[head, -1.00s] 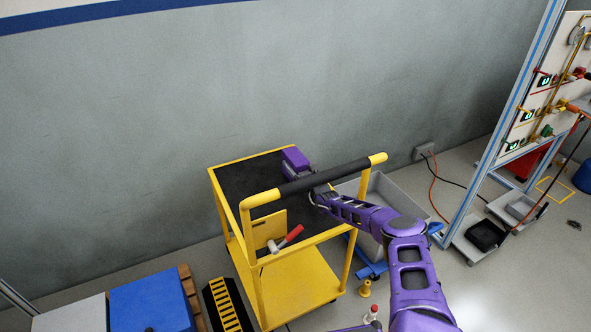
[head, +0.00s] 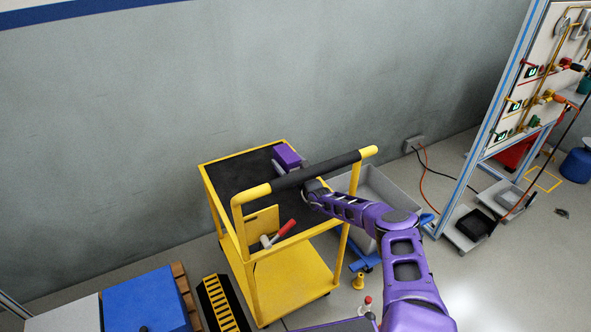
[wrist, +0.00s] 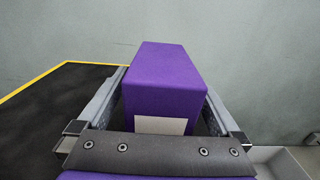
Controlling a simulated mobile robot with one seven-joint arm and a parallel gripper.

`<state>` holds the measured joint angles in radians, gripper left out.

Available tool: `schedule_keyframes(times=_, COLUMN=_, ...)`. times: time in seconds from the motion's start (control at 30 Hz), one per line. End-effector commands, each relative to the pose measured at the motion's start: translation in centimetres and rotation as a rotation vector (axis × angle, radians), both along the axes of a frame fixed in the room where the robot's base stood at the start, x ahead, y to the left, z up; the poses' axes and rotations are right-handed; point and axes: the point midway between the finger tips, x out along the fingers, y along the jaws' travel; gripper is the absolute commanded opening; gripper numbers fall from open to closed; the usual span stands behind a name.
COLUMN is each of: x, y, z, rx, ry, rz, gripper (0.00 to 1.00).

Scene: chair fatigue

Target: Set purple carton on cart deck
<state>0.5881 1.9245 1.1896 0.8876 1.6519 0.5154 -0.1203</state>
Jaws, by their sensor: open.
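The purple carton (head: 287,156) is on or just over the black top deck of the yellow cart (head: 235,172), near its right rear side. In the wrist view the carton (wrist: 164,82) lies between the two fingers of my gripper (wrist: 165,100), with a pale label on its near face. The fingers are open, with narrow gaps beside the carton. The carton's underside is hidden, so I cannot tell for sure that it rests on the deck. In the head view my gripper (head: 290,165) is partly hidden behind the cart's handle.
The cart's black-and-yellow handle (head: 315,173) crosses in front of my gripper. A grey bin (head: 385,190) stands right of the cart. The deck's left part is clear. A wall is behind.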

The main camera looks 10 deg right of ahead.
Motion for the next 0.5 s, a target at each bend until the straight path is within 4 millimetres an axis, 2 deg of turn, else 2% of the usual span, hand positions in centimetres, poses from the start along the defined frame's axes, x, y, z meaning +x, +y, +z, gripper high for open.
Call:
schedule_keyframes(times=0.13, x=-2.3, y=-0.9, z=0.5, rx=0.005, ry=0.004, rz=-0.002, gripper=1.00)
schedule_keyframes(times=0.5, x=-8.9, y=-3.0, z=0.3, rx=0.003, ry=0.001, rz=-0.002, gripper=1.00)
